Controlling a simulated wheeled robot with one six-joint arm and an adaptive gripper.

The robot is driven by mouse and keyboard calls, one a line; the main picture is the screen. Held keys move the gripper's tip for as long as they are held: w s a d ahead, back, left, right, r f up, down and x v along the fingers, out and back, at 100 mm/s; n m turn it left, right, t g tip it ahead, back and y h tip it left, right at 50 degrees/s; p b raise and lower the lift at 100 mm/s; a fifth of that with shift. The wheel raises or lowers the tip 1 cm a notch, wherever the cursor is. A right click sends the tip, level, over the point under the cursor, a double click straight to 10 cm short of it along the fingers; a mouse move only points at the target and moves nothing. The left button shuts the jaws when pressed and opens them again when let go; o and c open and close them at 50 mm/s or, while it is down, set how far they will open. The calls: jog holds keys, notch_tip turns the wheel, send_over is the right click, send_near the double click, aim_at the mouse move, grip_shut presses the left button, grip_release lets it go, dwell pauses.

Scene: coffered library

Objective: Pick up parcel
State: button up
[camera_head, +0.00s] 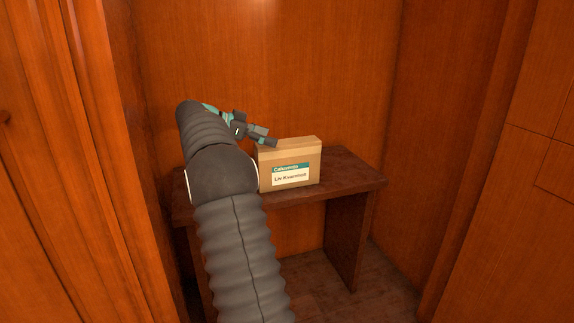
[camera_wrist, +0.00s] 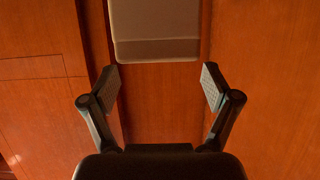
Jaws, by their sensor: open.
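The parcel (camera_head: 305,152) is a tan cardboard box with a teal and white label on its front. In the head view it stands upright on a small dark wooden table (camera_head: 345,172). My gripper (camera_head: 266,137) is at the box's upper left, pointing right, with its tips close to the top edge. I cannot tell whether they touch it. In the wrist view my gripper (camera_wrist: 161,82) is open, with nothing between its fingers. A pale box shape, apparently the parcel (camera_wrist: 155,20), shows at the top, beyond the fingertips. My arm hides the table's left part.
Wooden panels enclose the table: a back wall (camera_head: 270,60), a left panel (camera_head: 60,150) and a right panel (camera_head: 450,120). The table top is bare to the right of the parcel. Dark floor (camera_head: 375,285) shows below the table.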

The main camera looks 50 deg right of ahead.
aim_at(286, 141)
jog(key=shift+x, duration=2.9)
jog(key=shift+r, duration=0.1)
grip_shut()
